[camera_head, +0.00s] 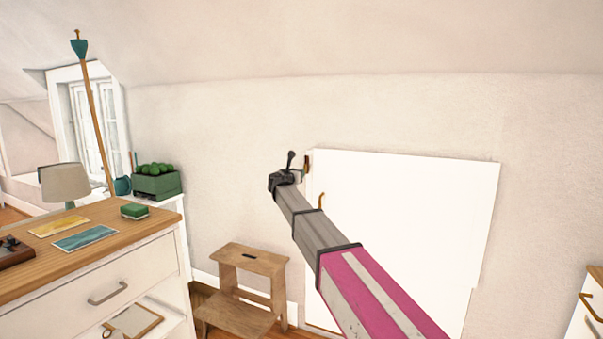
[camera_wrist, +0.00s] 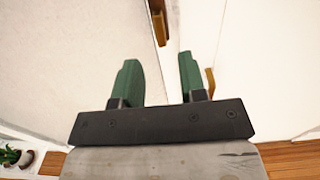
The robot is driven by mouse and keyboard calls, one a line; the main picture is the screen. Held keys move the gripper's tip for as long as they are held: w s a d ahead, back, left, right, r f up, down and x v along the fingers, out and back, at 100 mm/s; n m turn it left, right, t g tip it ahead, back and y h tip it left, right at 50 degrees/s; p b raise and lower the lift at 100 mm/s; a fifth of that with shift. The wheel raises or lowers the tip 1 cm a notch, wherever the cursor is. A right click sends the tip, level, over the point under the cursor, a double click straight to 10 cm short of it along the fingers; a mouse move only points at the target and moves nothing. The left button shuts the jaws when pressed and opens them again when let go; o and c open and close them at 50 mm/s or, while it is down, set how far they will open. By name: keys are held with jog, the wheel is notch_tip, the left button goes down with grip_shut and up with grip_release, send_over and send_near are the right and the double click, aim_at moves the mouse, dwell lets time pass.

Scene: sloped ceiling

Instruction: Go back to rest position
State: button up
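My arm reaches from the lower right up toward the wall in the head view, with my gripper (camera_head: 288,167) near the upper left corner of a white door (camera_head: 410,225). In the wrist view the two green fingers of my gripper (camera_wrist: 158,60) stand wide apart with nothing between them. A brown fitting (camera_head: 306,163) at the door's upper left edge shows just beyond my gripper; a brown piece (camera_wrist: 159,27) also shows ahead in the wrist view. A brass handle (camera_head: 321,201) sits on the door's left side. My arm hides part of the door.
A wooden step stool (camera_head: 250,262) stands below and left of my arm. A wood-topped dresser (camera_head: 150,226) with a lamp (camera_head: 65,184), cards and a green box (camera_head: 134,211) is at left. A cabinet (camera_head: 585,318) edges in at right. The wall above is bare.

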jog(key=shift+v, duration=1.05)
jog(key=shift+d+f, duration=0.1)
jog(key=s+d+f+m+g, duration=0.5)
jog(key=s+d+f+m, duration=0.35)
jog(key=d+f, duration=0.45)
jog(key=s+d+f+m+g, duration=0.5)
jog(key=s+d+f+m, duration=0.35)
jog(key=d+f, duration=0.5)
jog(key=s+d+f+m+g+y, duration=0.3)
jog(key=s+f+m, duration=0.4)
jog(key=s, duration=0.6)
jog(key=s+d+f+m+g+y, duration=0.2)
jog(key=s+f+m, duration=0.6)
jog(key=s, duration=0.5)
jog(key=shift+s+d+f+g+y, duration=0.25)
jog(key=shift+d+f+g+y, duration=0.25)
jog(key=shift+g, duration=0.5)
jog(key=shift+a, duration=0.1)
